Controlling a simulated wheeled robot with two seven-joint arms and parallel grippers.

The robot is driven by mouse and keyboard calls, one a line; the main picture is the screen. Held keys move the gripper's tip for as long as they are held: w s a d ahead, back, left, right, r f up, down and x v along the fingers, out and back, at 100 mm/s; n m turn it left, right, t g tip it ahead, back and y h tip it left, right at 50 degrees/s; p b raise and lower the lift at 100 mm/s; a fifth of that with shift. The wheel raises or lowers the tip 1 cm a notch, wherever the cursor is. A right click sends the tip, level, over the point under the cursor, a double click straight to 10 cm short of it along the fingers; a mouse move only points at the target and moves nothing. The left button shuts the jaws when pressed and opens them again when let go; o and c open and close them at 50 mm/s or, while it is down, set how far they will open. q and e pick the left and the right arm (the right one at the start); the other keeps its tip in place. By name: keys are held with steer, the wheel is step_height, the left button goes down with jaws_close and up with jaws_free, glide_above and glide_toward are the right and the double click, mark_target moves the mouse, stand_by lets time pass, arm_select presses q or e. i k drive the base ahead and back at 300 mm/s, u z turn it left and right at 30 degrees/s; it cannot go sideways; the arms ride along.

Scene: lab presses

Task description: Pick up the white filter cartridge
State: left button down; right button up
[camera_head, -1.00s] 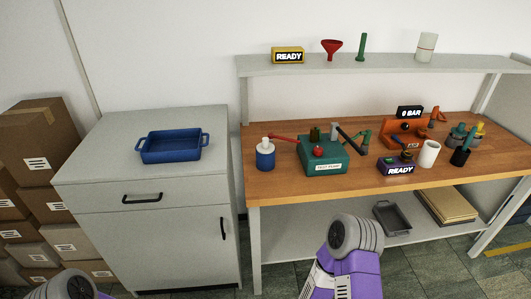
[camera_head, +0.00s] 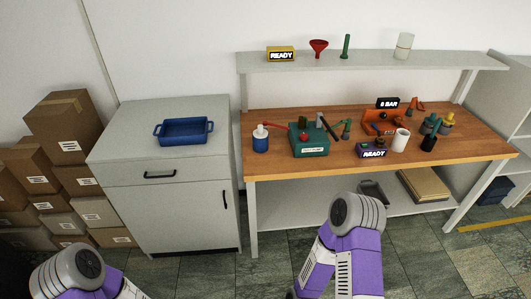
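A plain white cylinder (camera_head: 400,140) stands upright on the wooden bench top, right of the purple READY box. Another pale cylinder (camera_head: 404,45), with a band around it, stands upright on the shelf above. I cannot tell from the picture which is the filter cartridge. Parts of both my arms show at the bottom, well in front of the bench, but neither gripper's fingers are in view. Nothing touches either cylinder.
The wooden bench (camera_head: 275,163) also holds a green press (camera_head: 310,142), an orange press (camera_head: 376,124), a white-capped blue bottle (camera_head: 261,142) and a purple READY box (camera_head: 371,150). A grey cabinet (camera_head: 185,210) with a blue tray (camera_head: 185,131) stands left. Open floor lies before the bench.

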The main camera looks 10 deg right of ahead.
mark_target(261, 133)
steer(key=u, duration=0.1)
steer(key=k, duration=0.55)
steer(key=z, duration=1.1)
steer(key=i, duration=1.3)
steer(key=u, duration=0.65)
steer(key=i, duration=0.85)
steer(key=u, duration=1)
